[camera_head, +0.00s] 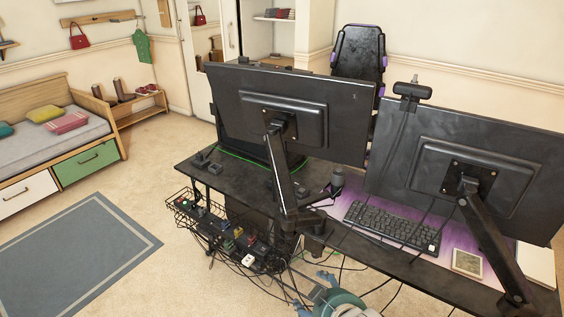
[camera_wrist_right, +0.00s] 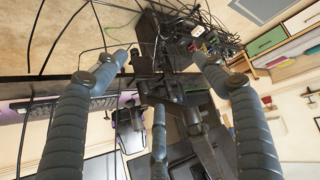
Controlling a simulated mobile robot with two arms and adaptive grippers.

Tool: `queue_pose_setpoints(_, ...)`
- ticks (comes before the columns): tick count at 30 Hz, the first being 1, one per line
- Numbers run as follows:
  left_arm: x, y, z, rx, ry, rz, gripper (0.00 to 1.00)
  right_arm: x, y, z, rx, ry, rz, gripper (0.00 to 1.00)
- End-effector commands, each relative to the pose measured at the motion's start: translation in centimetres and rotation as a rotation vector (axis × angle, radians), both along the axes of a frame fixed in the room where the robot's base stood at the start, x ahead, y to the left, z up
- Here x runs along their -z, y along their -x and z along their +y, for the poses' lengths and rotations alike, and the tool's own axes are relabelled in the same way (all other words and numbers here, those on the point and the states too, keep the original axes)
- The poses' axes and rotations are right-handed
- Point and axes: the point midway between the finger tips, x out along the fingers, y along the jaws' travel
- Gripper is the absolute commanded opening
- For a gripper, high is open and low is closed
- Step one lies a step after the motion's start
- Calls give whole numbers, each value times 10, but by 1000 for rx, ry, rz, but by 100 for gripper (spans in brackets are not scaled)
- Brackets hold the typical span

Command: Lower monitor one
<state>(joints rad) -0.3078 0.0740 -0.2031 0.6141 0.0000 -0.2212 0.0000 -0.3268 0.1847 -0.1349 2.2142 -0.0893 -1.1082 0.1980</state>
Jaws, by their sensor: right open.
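Two black monitors stand on the desk, seen from behind in the head view. The left monitor (camera_head: 345,105) is held by a black arm (camera_head: 282,170) that rises from the desk. The right monitor (camera_head: 395,165) is on a second black arm (camera_head: 487,238). Which one is monitor one, I cannot tell. My right gripper (camera_head: 312,288) is low at the bottom of the head view, below and apart from the left monitor. In the wrist view its fingers (camera_wrist_right: 162,75) are spread and empty, with a black monitor arm (camera_wrist_right: 203,145) beyond them. My left gripper is not in view.
The black desk (camera_head: 225,180) carries a keyboard (camera_head: 390,226) and a small framed item (camera_head: 467,262). A wire basket (camera_head: 180,204) with plugs and loose cables (camera_head: 375,288) hangs near my right gripper. A chair (camera_head: 358,55) stands behind the desk.

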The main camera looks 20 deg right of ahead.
Motion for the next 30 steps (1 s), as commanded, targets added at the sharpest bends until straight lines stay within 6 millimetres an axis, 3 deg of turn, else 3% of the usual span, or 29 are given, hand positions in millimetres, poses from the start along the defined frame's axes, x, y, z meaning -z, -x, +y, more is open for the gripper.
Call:
queue_pose_setpoints(1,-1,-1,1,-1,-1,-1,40,-17,-27,-4,8,0,-77,71)
queue_pose_setpoints(3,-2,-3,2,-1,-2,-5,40,-40,-62,-8,17,-10,-188,71)
queue_pose_setpoints(9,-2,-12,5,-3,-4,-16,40,-119,-156,-16,6,-47,-519,71)
queue_pose_setpoints(12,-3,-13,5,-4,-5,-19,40,-156,-188,-16,-19,-70,-654,71)
queue_pose_setpoints(15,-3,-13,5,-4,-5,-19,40,-180,-205,-15,-41,-87,-738,71)
queue_pose_setpoints(23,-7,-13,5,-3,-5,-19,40,-198,-229,-14,-58,-100,-792,71)
queue_pose_setpoints(30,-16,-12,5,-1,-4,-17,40,-199,-272,-11,-56,-99,-789,71)
